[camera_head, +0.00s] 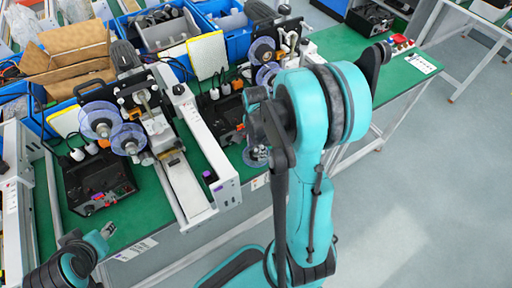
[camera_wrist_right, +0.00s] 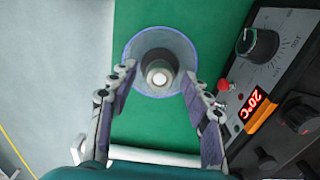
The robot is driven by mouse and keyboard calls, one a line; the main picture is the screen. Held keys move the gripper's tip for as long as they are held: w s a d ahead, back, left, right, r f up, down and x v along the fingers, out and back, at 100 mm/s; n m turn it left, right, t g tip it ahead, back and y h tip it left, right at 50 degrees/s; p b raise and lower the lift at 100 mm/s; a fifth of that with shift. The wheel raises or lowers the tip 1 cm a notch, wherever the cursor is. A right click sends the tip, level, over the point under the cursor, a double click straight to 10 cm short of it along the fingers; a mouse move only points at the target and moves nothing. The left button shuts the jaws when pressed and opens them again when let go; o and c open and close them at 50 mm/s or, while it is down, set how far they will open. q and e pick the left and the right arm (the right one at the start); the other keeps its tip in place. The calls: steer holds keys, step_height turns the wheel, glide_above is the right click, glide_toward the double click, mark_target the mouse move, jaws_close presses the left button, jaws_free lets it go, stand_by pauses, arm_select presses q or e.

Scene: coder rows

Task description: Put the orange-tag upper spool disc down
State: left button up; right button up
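A translucent spool disc (camera_wrist_right: 137,58) with a blue rim and a pale central hub lies on the green table top, seen from above in the right wrist view. It also shows in the head view (camera_head: 254,158), partly hidden by my right arm. I cannot see an orange tag on it. My right gripper (camera_wrist_right: 159,75) is open, its fingers apart on either side of the hub, with nothing visibly gripped. My left gripper (camera_head: 108,230) is at the lower left of the head view, by the table's front edge; its fingers are too small to judge.
A black control box (camera_wrist_right: 285,85) with knobs and a red 20°C display stands right of the disc. A left-hand machine carries two clear spools (camera_head: 98,120); another (camera_head: 262,50) stands behind my right arm. Blue bins (camera_head: 225,18) line the back. The table's front edge is close.

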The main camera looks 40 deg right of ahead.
mark_target(256, 150)
steer(key=shift+r, duration=0.35)
step_height(256, 150, up, 11)
steer(key=p, duration=0.4)
steer(key=s+a+r+n+t, duration=0.1)
steer(key=a+r+n+t, duration=0.1)
steer(key=a+n, duration=0.3)
steer(key=s+a+r+n+t, duration=0.2)
steer(key=a+r+n, duration=0.1)
steer(key=a+n, duration=0.2)
steer(key=s+a+r+n+t, duration=0.1)
steer(key=a+r+n+t, duration=0.1)
steer(key=a+n, duration=0.3)
steer(key=shift+s+r+n+t, duration=0.1)
steer(key=shift+r+n+t, duration=0.15)
steer(key=shift+n, duration=0.55)
steer(key=shift+s+r+n+t, duration=0.15)
steer(key=shift+r+n, duration=0.1)
steer(key=shift+n, duration=0.55)
steer(key=shift+a+r+n, duration=0.1)
steer(key=shift+a+n, duration=0.25)
steer(key=shift+n, duration=0.15)
